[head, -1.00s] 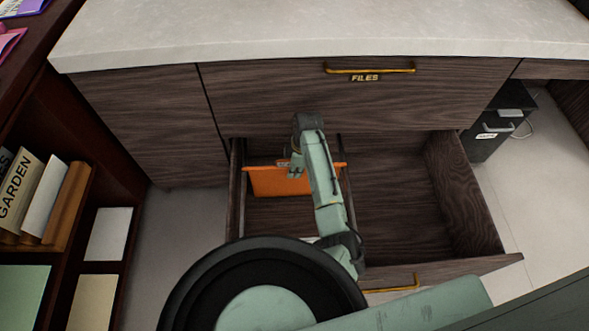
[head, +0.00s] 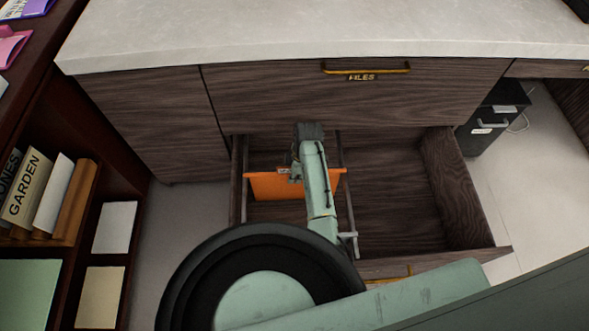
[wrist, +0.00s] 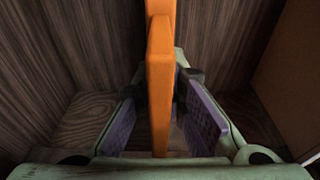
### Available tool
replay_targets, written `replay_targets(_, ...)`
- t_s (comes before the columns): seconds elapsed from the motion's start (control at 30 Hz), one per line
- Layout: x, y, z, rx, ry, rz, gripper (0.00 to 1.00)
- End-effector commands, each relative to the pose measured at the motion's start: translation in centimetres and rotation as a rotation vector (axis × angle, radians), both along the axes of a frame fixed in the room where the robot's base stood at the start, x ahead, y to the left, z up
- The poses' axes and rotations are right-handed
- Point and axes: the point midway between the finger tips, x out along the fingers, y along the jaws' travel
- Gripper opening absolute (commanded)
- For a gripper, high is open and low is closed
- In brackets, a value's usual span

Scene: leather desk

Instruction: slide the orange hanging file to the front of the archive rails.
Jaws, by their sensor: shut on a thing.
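The orange hanging file (head: 268,186) hangs across the rails in the left part of the open drawer, towards its back half. In the wrist view the file (wrist: 160,85) stands upright as a narrow orange edge between the two purple finger pads. My gripper (head: 293,174) is at the file's top edge and is shut on it; it also shows in the wrist view (wrist: 160,125). My arm hides part of the file's right side and some of the rail on the right.
The open drawer (head: 506,249) has an empty right section. The closed FILES drawer front (head: 450,95) is above and behind it, under the pale countertop (head: 300,35). A bookshelf (head: 110,180) stands at the left. A small dark cabinet (head: 490,125) is at the right.

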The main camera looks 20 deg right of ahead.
Motion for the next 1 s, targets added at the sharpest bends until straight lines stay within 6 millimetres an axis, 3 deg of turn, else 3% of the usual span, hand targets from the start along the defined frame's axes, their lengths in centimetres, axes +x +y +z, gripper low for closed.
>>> replay_targets(1.0,-5.0,1.2,0.2,0.004,0.001,-0.002,0.00)
